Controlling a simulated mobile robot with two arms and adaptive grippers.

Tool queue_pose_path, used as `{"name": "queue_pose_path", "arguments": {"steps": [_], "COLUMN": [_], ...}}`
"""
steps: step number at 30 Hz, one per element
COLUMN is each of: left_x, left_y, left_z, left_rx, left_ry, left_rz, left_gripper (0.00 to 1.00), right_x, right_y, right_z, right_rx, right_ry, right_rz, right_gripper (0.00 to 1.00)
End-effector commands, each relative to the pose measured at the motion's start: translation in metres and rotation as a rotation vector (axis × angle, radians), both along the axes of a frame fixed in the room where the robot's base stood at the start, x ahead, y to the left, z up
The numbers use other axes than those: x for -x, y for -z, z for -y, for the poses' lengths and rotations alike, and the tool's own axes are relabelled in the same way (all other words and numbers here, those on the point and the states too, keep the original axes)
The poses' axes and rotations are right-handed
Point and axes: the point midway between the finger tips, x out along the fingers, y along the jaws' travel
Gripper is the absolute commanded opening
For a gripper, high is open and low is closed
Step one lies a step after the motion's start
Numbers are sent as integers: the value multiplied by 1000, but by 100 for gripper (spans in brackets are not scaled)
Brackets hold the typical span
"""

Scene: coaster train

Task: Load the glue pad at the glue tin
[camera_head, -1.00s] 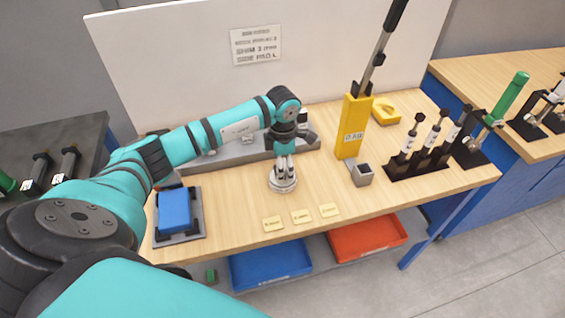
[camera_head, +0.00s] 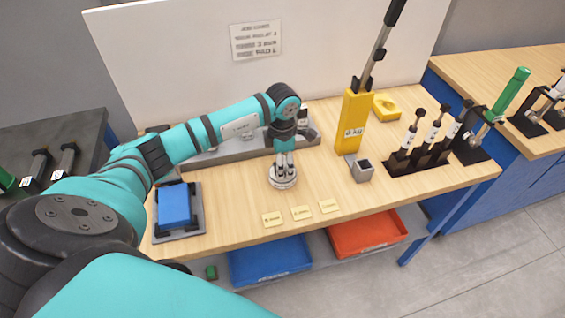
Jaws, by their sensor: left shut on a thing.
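My left gripper (camera_head: 284,171) points straight down at the middle of the wooden table. Its fingers are shut on a small part at the top of a round, pale tin-like thing (camera_head: 283,183), which I take for the glue tin. The tin looks upright and at table level. The gripper hides most of its top, so I cannot tell whether a glue pad is in the fingers. A blue block (camera_head: 175,206) on a dark tray sits at the table's left end; I cannot tell if it is a pad. My right gripper is not in view.
A yellow tool holder (camera_head: 352,122) with a long lever stands right of the gripper. A small grey cup (camera_head: 362,171) and a dark rack (camera_head: 419,161) of syringe-like tools are further right. Several yellow labels (camera_head: 301,213) lie along the front edge. Blue (camera_head: 270,262) and red (camera_head: 367,234) bins sit below.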

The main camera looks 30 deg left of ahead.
Motion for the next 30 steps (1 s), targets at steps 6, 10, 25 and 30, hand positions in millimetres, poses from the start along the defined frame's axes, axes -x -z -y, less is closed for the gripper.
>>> {"name": "queue_pose_path", "arguments": {"steps": [6, 10, 25, 30], "left_x": [0, 0, 0, 0], "left_y": [3, 5, 7, 8], "left_z": [0, 0, 0, 0], "left_rx": [0, 0, 0, 0], "left_ry": [-1, -1, -1, 0], "left_rz": [0, 0, 0, 0], "left_gripper": [26, 26, 26, 26], "right_x": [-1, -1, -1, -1], "right_y": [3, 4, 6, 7], "right_z": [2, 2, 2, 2], "right_rx": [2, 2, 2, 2], "right_ry": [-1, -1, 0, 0], "right_rz": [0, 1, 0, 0], "right_gripper": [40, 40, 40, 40]}}
